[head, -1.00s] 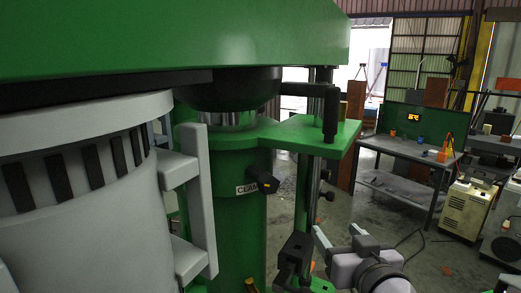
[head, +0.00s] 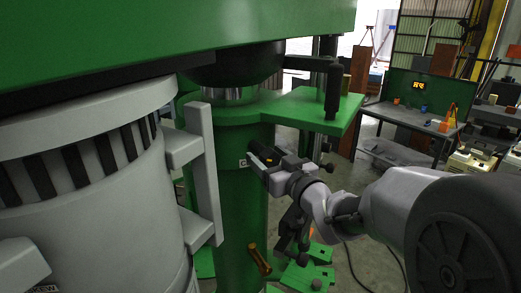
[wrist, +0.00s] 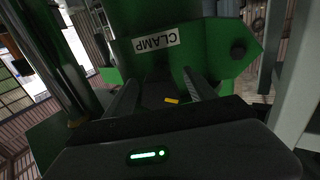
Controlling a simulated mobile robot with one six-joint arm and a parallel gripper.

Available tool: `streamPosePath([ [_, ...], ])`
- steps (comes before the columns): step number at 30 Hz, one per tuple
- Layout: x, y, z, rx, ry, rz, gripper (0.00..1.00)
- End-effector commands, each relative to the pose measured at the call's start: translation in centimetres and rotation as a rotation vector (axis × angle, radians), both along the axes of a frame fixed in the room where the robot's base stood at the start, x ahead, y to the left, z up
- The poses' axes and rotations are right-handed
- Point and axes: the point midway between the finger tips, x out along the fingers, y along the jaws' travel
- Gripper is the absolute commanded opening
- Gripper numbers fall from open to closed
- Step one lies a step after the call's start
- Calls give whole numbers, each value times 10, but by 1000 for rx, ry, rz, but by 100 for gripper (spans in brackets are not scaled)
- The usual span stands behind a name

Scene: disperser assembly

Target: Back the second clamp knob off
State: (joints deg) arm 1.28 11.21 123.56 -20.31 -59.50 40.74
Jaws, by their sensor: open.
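The black clamp knob (wrist: 157,92), with a yellow mark, sits on the green column (wrist: 200,22) just beyond the white CLAMP label (wrist: 157,40). In the head view the knob (head: 262,152) is partly hidden by my gripper (head: 268,163), which has come up to the column from the right. In the wrist view my gripper (wrist: 160,86) is open, with one finger on each side of the knob. I cannot tell whether the fingers touch it. Another dark round knob (wrist: 238,48) shows on a green bracket to the right in the wrist view.
A large grey ribbed housing (head: 80,190) with a pale upright handle (head: 205,160) stands left of the column. A green plate (head: 315,108) with a black lever (head: 332,90) juts out above my arm. A brass-coloured handle (head: 259,259) sticks out low on the column.

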Motion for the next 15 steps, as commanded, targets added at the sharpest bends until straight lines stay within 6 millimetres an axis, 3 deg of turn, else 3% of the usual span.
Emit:
streamPosePath([
  [5,13,6,0,1,0,0,64],
  [13,14,7,0,0,0,-1,64],
  [15,14,7,0,0,0,-1,50],
])
